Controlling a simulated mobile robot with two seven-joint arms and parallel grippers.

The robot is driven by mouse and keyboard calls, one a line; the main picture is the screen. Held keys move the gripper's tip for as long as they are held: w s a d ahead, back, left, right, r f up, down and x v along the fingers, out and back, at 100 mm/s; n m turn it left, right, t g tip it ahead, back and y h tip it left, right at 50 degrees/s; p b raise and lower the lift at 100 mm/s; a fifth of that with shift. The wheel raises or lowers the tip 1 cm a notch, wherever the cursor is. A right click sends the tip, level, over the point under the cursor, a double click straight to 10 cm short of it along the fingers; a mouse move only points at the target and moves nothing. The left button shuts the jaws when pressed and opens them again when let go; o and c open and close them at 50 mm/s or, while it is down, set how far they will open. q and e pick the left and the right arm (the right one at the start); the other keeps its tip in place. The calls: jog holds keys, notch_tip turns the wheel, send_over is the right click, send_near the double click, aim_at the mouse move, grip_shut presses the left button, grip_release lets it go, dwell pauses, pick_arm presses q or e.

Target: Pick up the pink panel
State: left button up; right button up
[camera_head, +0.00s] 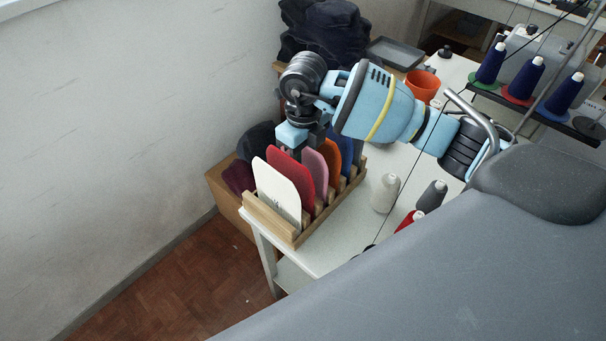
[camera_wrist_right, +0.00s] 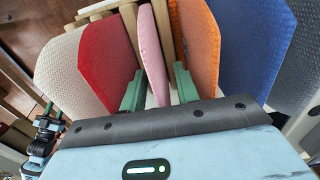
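The pink panel (camera_head: 315,172) stands upright in a slotted wooden rack, between a red panel (camera_head: 291,178) and an orange panel (camera_head: 330,158). In the right wrist view the pink panel (camera_wrist_right: 153,55) shows nearly edge-on, between the two green fingers of my right gripper (camera_wrist_right: 159,88). The fingers are apart, with a visible gap on each side of the panel. One finger is beside the red panel, the other beside the orange one. In the head view this gripper is above the rack, its fingertips hidden by the panels.
A white panel (camera_head: 277,193) stands at the rack's near end and a blue panel (camera_head: 345,146) beyond the orange one. Thread cones, including a white one (camera_head: 384,193), stand right of the rack. An orange cup (camera_head: 422,85) and dark folded cloth (camera_head: 325,32) are behind.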

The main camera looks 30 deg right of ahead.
grip_shut()
jog(key=shift+r, duration=0.1)
